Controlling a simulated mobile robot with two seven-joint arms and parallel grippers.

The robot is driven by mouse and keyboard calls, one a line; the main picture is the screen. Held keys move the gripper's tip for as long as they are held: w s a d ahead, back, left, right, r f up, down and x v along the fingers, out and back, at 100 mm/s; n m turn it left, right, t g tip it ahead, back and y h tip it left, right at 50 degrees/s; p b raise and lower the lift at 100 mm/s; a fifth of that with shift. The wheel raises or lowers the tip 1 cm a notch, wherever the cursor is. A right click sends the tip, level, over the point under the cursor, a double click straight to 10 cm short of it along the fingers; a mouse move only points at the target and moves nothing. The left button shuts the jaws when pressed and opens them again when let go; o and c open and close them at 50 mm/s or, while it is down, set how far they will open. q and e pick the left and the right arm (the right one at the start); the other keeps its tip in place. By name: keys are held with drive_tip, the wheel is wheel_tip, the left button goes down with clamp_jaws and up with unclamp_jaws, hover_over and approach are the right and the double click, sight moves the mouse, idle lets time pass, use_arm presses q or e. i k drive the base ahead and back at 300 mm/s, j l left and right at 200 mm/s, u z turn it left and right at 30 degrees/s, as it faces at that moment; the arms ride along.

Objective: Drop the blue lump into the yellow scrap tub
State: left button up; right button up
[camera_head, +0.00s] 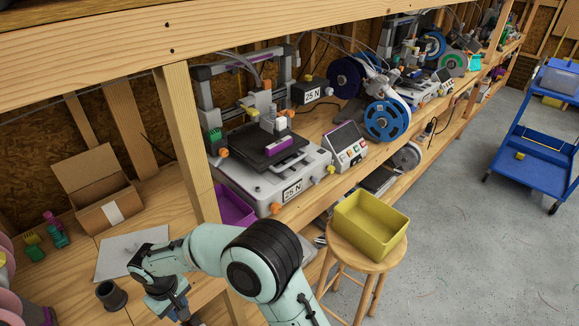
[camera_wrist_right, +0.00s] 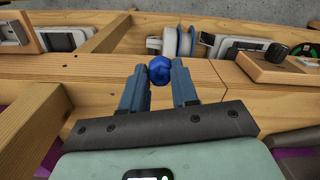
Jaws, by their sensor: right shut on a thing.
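The blue lump (camera_wrist_right: 154,76) is a small, rounded, dark blue piece. In the right wrist view it sits between the fingertips of my right gripper (camera_wrist_right: 159,72), which is shut on it. In the head view my right gripper (camera_head: 180,308) hangs low at the bottom left, partly cut off by the picture edge, and I cannot make out the lump there. The yellow scrap tub (camera_head: 348,232) is an open rectangular bin on a round wooden stool, to the right of my right arm and apart from the gripper. Its visible inside looks empty. My left gripper is not in view.
The wooden bench with a post (camera_head: 190,150) and upper shelf runs along the left. A printer (camera_head: 270,180) and a purple bin (camera_head: 235,207) stand behind my arm. An open cardboard box (camera_head: 95,190) and a dark cup (camera_head: 111,295) are at left. Floor right of the stool (camera_head: 367,264) is clear.

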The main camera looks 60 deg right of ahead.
sight(367, 229)
drive_tip(key=k+l, duration=0.2)
drive_tip(key=k, duration=0.2)
drive_tip(key=k+l, duration=0.2)
drive_tip(key=k, duration=0.2)
drive_tip(key=k+l+u, duration=0.1)
drive_tip(key=k+l, duration=0.45)
drive_tip(key=l, duration=0.15)
drive_tip(key=k+l, duration=0.1)
drive_tip(key=l, duration=0.35)
drive_tip(key=k+l, duration=0.1)
drive_tip(key=l, duration=0.35)
